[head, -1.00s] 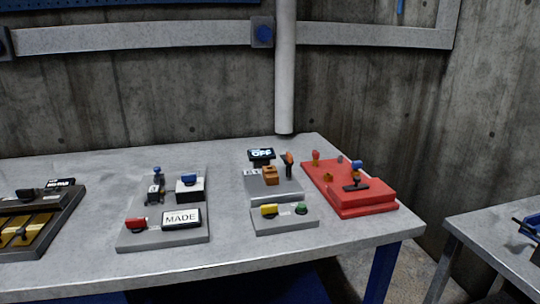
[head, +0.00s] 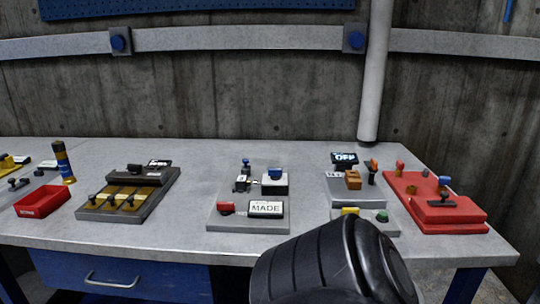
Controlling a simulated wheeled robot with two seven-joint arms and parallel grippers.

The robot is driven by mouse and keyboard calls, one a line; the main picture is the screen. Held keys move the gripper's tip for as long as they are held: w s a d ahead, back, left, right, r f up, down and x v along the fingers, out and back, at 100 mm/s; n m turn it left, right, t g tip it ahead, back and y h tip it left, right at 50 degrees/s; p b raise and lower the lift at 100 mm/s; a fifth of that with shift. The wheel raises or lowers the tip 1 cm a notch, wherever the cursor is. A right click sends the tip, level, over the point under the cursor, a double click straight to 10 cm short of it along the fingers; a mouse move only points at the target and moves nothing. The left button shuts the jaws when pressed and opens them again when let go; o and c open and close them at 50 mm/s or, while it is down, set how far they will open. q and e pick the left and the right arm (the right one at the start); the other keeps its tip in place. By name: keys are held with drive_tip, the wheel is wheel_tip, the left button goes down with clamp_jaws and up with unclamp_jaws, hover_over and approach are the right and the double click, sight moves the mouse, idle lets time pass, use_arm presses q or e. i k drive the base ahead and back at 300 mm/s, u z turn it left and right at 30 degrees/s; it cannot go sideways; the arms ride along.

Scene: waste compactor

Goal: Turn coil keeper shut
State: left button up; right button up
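I cannot tell which part is the coil keeper. A grey panel (head: 222,217) with a MADE sign (head: 266,209) carries a red knob (head: 226,208) and a blue-topped part (head: 275,174). To its right, a grey unit (head: 345,190) has a lit OFF display (head: 344,159), an orange block (head: 353,180) and a lower plate with a yellow knob (head: 350,211) and a green button (head: 381,216). A red base (head: 450,216) with several small handles stands at far right. Neither gripper is in view.
A black rounded part of my arm covers the table's front edge, just before the OFF unit. At left stand a dark base with brass strips (head: 95,208), a red bin (head: 43,202) and a blue-labelled cylinder (head: 63,162). Bare tabletop lies between the units.

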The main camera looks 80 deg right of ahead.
sight(372, 165)
drive_tip(key=u, duration=0.1)
drive_tip(key=k, duration=1.3)
drive_tip(key=z, duration=1.65)
